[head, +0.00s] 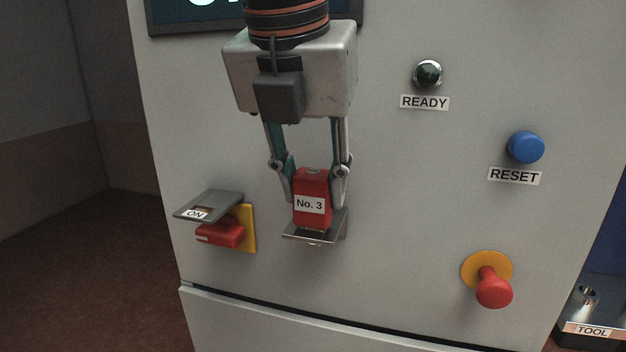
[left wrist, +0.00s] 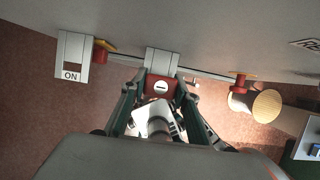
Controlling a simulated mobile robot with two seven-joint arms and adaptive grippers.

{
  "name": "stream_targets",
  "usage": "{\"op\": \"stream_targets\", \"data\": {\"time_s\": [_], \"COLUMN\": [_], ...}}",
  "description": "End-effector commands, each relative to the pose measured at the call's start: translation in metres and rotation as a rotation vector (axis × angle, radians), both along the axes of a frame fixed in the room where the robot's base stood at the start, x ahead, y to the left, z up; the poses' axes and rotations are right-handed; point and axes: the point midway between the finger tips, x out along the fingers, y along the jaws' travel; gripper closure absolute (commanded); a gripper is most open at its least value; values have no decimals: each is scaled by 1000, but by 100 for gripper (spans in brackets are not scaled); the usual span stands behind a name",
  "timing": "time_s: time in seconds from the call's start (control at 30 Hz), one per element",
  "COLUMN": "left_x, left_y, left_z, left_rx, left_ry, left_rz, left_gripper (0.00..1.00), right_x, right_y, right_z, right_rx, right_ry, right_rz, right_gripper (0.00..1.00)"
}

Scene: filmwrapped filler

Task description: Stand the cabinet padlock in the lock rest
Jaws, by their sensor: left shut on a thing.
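The red padlock (head: 312,185), with a white "No. 3" label, is upright at the grey metal lock rest (head: 337,225), a small shelf on the cabinet front. Its lower end appears at the shelf plate; I cannot tell whether it bears on it. My left gripper (head: 314,192) comes from above and is shut on the padlock, one finger on each side. The left wrist view shows the padlock's red end with a round slotted face (left wrist: 161,87) between the fingers, beside the grey rest (left wrist: 162,62). No shackle is visible. My right gripper is out of view.
Left of the rest, a red switch (head: 221,234) on a yellow plate sits under a grey "ON" flap (head: 208,205). To the right are a red knob (head: 493,289), a blue RESET button (head: 525,147) and a READY lamp (head: 428,74). A TOOL holder (head: 590,310) stands far right.

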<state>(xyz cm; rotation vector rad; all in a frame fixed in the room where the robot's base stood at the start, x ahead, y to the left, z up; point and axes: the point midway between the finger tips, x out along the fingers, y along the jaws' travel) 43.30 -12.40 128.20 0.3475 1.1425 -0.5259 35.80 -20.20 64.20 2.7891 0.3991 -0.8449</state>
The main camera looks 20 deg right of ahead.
Motion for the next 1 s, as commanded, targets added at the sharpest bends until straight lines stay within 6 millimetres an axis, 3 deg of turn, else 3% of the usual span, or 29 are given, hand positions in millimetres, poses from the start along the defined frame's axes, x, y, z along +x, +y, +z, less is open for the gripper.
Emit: {"op": "stream_targets", "data": {"time_s": [0.97, 1.0], "left_x": [0, 0], "left_y": [0, 0], "left_z": [-7, -7], "left_rx": [1, 1], "left_ry": [1, 2], "left_rz": [0, 0], "left_gripper": [99, 60], "right_x": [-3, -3], "right_y": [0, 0], "right_z": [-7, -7], "right_rx": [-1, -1], "right_ry": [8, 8], "right_rz": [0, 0], "right_gripper": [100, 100]}}
